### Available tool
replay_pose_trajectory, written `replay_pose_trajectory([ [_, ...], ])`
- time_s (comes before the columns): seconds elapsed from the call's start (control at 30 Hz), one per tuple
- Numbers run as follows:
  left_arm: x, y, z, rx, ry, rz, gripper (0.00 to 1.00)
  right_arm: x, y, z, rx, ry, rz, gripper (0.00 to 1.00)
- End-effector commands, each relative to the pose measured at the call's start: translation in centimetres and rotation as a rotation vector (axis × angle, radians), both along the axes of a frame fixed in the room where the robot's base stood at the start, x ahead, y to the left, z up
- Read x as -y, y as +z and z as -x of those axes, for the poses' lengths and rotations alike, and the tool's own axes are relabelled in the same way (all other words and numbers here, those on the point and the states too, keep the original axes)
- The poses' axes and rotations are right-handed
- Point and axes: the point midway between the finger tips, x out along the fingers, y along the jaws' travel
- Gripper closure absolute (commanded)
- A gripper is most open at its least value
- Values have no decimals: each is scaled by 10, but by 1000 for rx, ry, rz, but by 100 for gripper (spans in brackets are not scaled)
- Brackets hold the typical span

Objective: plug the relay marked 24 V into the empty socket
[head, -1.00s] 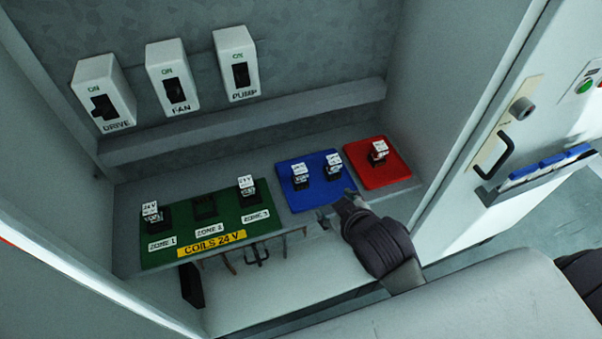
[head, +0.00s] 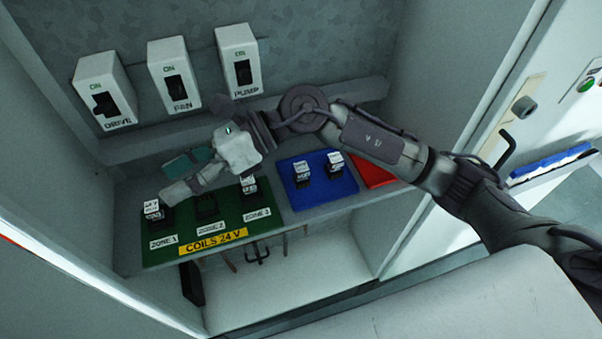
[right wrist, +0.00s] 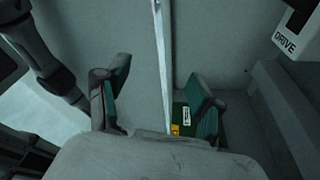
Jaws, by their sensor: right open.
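The green board (head: 190,256) has an empty dark socket (head: 206,207) at ZONE 2. White-topped relays stand at ZONE 1 (head: 152,211) and ZONE 3 (head: 249,186). Two more relays, a left one (head: 301,172) and a right one (head: 335,161), stand on the blue board (head: 320,190); their marks are too small to read. My right gripper (head: 175,178) is open and empty, over the back left of the green board near the ZONE 1 relay. The right wrist view shows its spread teal-padded fingers (right wrist: 158,88). My left gripper is not in view.
My right arm crosses the cabinet and hides most of the red board (head: 373,174) and whatever stands on it. DRIVE (head: 105,92), FAN (head: 174,75) and PUMP (head: 239,57) switch boxes are on the back wall. The left cabinet wall (head: 75,170) is close to the gripper.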

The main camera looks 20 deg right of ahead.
Motion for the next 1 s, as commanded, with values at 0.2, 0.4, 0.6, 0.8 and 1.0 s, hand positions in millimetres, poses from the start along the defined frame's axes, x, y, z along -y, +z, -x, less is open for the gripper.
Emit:
replay_pose_trajectory([
  [0.2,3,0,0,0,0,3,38,102,-73,-52,321,165,694,33],
  [0.4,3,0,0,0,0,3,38,201,-74,-91,390,208,1137,33],
  [0.6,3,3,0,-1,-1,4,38,238,-70,-101,381,218,1289,33],
  [0.8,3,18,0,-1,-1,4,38,239,-104,-100,378,220,1292,33],
  [1.0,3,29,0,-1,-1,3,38,238,-139,-101,381,219,1290,33],
])
